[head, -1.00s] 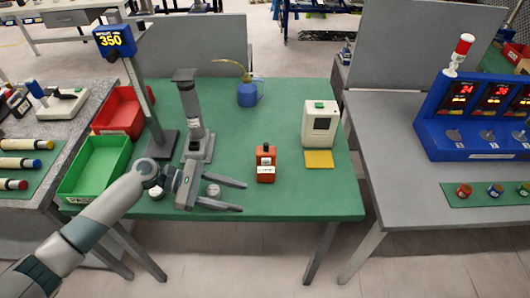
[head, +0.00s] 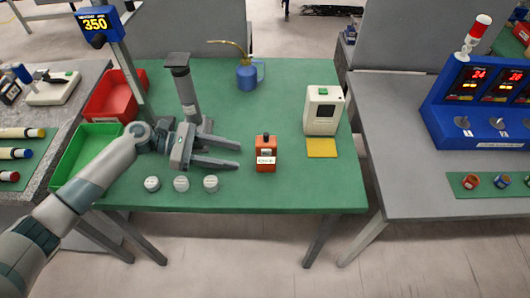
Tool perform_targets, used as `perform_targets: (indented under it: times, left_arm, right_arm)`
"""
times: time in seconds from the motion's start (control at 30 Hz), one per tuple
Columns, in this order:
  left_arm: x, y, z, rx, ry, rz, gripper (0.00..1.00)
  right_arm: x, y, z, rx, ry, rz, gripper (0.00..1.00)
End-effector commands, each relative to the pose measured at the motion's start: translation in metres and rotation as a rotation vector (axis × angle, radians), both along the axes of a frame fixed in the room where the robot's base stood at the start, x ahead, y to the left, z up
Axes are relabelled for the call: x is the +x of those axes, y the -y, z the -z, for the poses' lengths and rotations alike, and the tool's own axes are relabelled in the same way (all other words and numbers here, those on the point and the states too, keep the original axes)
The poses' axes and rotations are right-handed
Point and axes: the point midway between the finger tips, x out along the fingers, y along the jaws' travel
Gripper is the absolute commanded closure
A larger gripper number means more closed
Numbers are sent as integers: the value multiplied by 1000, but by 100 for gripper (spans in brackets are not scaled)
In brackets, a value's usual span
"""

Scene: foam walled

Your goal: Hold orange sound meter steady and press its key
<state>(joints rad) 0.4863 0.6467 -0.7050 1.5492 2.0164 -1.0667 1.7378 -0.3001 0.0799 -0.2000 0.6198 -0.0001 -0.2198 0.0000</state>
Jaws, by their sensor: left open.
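The orange sound meter (head: 265,155) stands upright on the green table in the head view, with a dark top and a white label on its front. Its key is too small to make out. My left gripper (head: 238,157) is open and empty. Its two fingers point right toward the meter, and their tips are a short gap left of it. My right gripper is not in view.
A cream device (head: 323,110) and a yellow pad (head: 321,148) are right of the meter. A blue oil can (head: 247,76) stands behind. A grey microscope-like stand (head: 186,90) is behind my gripper. Several white round pieces (head: 181,184) lie in front. Green bin (head: 88,160) at left.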

Motion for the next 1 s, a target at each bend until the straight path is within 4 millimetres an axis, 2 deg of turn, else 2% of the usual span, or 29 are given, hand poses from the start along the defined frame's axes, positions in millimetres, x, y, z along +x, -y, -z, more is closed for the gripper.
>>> perform_targets:
  times: [0.27,0.63,0.7,1.0]
  left_arm:
    - [0,16,5,-1,1,1,56]
    - [0,58,18,-1,2,2,56]
    - [0,66,18,-2,0,1,56]
    - [0,90,27,-1,0,0,56]
  right_arm:
    - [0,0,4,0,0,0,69]
    - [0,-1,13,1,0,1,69]
    - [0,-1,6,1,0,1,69]
    - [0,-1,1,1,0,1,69]
